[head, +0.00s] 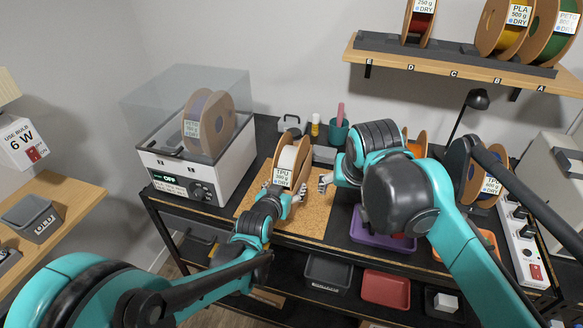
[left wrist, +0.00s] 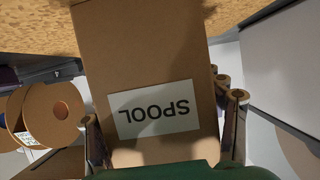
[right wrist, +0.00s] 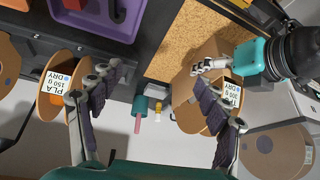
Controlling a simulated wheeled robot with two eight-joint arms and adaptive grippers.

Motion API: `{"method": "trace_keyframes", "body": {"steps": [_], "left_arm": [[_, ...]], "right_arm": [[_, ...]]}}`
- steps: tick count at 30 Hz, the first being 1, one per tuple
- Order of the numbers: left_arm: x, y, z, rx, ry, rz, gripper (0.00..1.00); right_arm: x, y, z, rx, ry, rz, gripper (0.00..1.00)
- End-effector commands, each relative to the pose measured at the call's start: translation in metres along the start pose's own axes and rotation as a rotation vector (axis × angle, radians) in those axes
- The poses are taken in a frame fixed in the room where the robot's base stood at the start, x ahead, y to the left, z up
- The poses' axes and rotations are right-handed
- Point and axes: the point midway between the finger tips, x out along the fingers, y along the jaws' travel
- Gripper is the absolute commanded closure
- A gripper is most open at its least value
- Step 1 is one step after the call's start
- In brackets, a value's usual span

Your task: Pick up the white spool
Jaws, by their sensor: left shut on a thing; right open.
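My left gripper (head: 297,192) is at the spool's near side. In the left wrist view its fingers flank a brown cardboard box (left wrist: 140,55) with an upside-down SPOOL label, and it is shut on this box. The box is hard to make out in the head view. My right gripper (head: 325,183) is open and empty, just right of the spool.
A dryer (head: 190,160) with a clear lid and a spool inside stands left. A purple tray (head: 378,236) and more spools are at right, partly hidden by my right arm. A shelf (head: 440,68) holds spools above.

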Motion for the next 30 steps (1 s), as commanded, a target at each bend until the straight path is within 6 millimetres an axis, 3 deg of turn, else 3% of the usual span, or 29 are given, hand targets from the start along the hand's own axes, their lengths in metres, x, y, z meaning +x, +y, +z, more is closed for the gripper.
{"method": "trace_keyframes", "body": {"steps": [1, 6, 13, 21, 26, 30], "left_arm": [[0.0, 0.0, 0.0, 0.0, -0.001, 0.0, 0.6], [0.0, 0.0, 0.0, 0.0, -0.001, 0.0, 0.6], [0.0, 0.0, 0.0, 0.0, -0.001, 0.0, 0.6], [0.0, 0.0, 0.0, 0.0, -0.001, 0.0, 0.6], [0.0, 0.0, 0.0, 0.0, -0.001, 0.0, 0.6], [0.0, 0.0, 0.001, 0.0, -0.001, 0.0, 0.6]], "right_arm": [[-0.003, -0.013, -0.021, 0.008, -0.011, 0.004, 0.24], [-0.008, -0.052, -0.077, 0.055, -0.048, 0.033, 0.24], [-0.004, -0.107, -0.132, 0.117, -0.083, 0.079, 0.24], [0.005, -0.144, -0.155, 0.161, -0.099, 0.116, 0.24], [0.019, -0.147, -0.157, 0.17, -0.1, 0.122, 0.24], [0.045, -0.144, -0.153, 0.169, -0.1, 0.122, 0.24]]}}
